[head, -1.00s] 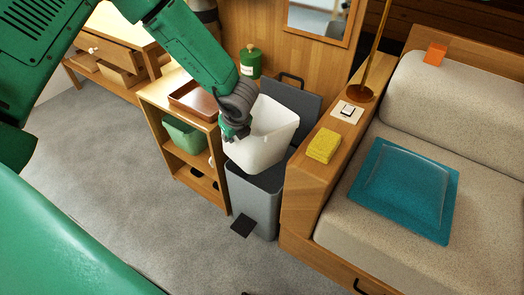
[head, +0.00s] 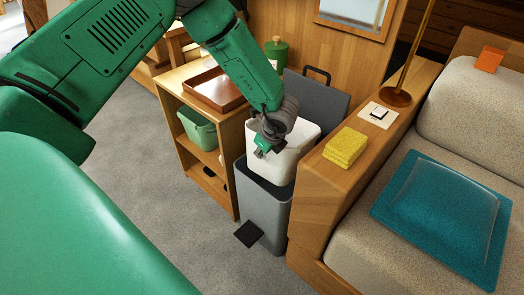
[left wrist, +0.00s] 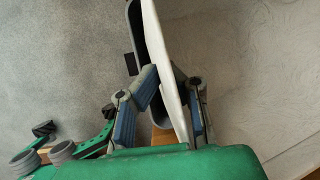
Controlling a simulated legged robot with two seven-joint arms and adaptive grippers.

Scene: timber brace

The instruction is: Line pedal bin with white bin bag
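The grey pedal bin (head: 263,213) stands on the carpet between a wooden shelf unit and the sofa arm, its dark lid (head: 318,100) raised at the back. The white bin bag (head: 285,168) looks stiff and open-topped. It is upright, its lower part hidden inside the bin and its upper part above the rim. My left gripper (head: 266,145) is at the bag's near left edge. In the left wrist view my left gripper (left wrist: 168,105) has its fingers on both sides of the white wall (left wrist: 168,60), shut on it. My right gripper is not in view.
The shelf unit (head: 235,130) holds a brown tray (head: 218,90) and a green tub (head: 198,130). On the wooden sofa arm lie yellow sponges (head: 345,147) and a lamp base (head: 395,96). A teal cushion (head: 440,215) lies on the sofa. Carpet is clear in front.

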